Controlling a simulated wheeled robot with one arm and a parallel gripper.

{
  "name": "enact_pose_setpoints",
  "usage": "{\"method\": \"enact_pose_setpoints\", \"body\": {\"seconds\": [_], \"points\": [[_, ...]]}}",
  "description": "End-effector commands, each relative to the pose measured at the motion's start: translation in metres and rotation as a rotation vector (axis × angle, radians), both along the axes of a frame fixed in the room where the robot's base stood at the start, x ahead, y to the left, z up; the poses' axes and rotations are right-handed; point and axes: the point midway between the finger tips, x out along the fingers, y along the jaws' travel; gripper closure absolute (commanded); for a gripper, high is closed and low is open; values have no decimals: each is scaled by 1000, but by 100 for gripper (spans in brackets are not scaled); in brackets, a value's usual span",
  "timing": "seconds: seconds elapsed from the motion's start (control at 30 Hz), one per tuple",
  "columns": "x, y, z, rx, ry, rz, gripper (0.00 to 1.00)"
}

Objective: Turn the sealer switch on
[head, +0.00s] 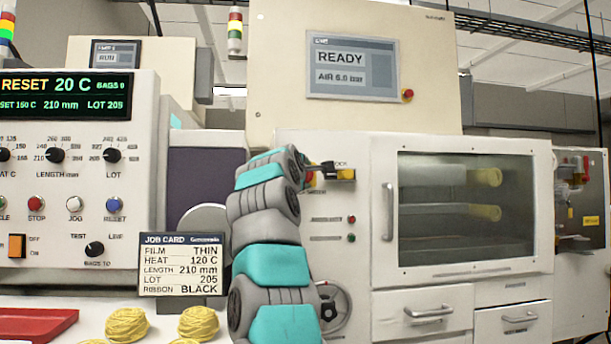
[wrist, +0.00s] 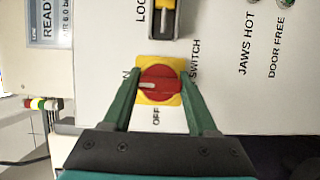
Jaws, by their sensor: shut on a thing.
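The sealer switch (wrist: 165,80) is a red rotary knob on a yellow square plate, set on a white panel in the wrist view. The green fingers of my gripper (wrist: 160,74) are on either side of the knob and shut on it. A pale mark on the knob points left in the wrist view, towards a label ending in N that a finger partly covers. The OFF label is below the knob. In the head view my arm hides most of the switch, and only a bit of its red and yellow (head: 311,178) shows.
A yellow and black lock slider (wrist: 164,18) is just above the switch in the wrist view. The machine's screen (head: 351,67) reads READY. A windowed door with a handle (head: 389,212) is right of my arm. The job card (head: 181,265) stands left of it.

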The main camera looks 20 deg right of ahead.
Motion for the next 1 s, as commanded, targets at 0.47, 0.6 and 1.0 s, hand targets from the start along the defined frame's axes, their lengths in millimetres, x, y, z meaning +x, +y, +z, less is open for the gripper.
{"method": "enact_pose_setpoints", "body": {"seconds": [0.47, 0.6, 1.0], "points": [[0, 0, -1, 1, 0, 0, 11], [0, 0, -1, 1, 1, 0, 11], [-29, 25, -4, 2, -3, 4, 11]]}}
